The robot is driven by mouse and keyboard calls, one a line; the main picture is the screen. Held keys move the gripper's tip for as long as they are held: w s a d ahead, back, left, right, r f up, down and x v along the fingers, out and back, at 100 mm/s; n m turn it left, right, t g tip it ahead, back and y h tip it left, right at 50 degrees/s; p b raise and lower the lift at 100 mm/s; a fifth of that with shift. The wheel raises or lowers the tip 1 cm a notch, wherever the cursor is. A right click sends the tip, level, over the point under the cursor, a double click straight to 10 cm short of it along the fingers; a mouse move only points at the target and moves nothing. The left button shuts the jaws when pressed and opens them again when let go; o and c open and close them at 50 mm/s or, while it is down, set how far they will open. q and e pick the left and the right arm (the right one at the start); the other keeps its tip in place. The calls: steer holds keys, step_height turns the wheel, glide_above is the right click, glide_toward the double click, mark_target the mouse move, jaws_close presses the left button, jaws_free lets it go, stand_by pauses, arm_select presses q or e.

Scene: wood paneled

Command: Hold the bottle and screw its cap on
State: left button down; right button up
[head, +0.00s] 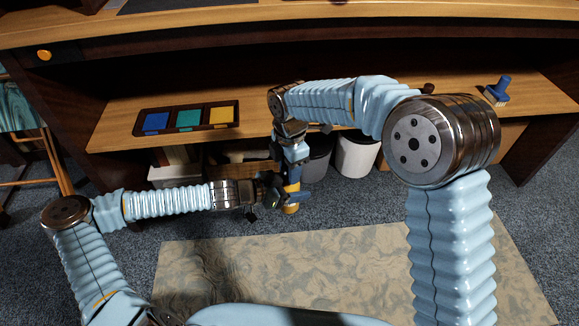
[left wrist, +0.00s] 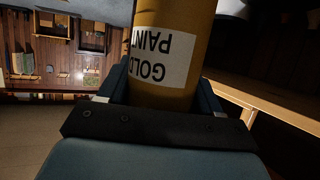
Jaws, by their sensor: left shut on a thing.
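The bottle is a gold cylinder with a white "GOLD PAINT" label. It fills the upper middle of the left wrist view (left wrist: 185,85), where the lettering is upside down. The cap is not distinguishable there, and the right fingers are too small and covered to read.
A dark tray (head: 186,131) with blue, teal and yellow squares lies on the wooden shelf (head: 110,142). A patterned mat (head: 400,262) covers the floor in front.

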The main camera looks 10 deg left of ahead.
jaws_close()
steer(key=m, duration=0.3)
steer(key=shift+o, duration=2.3)
jaws_free()
steer(key=shift+r, duration=2.25)
steer(key=shift+c, duration=0.3)
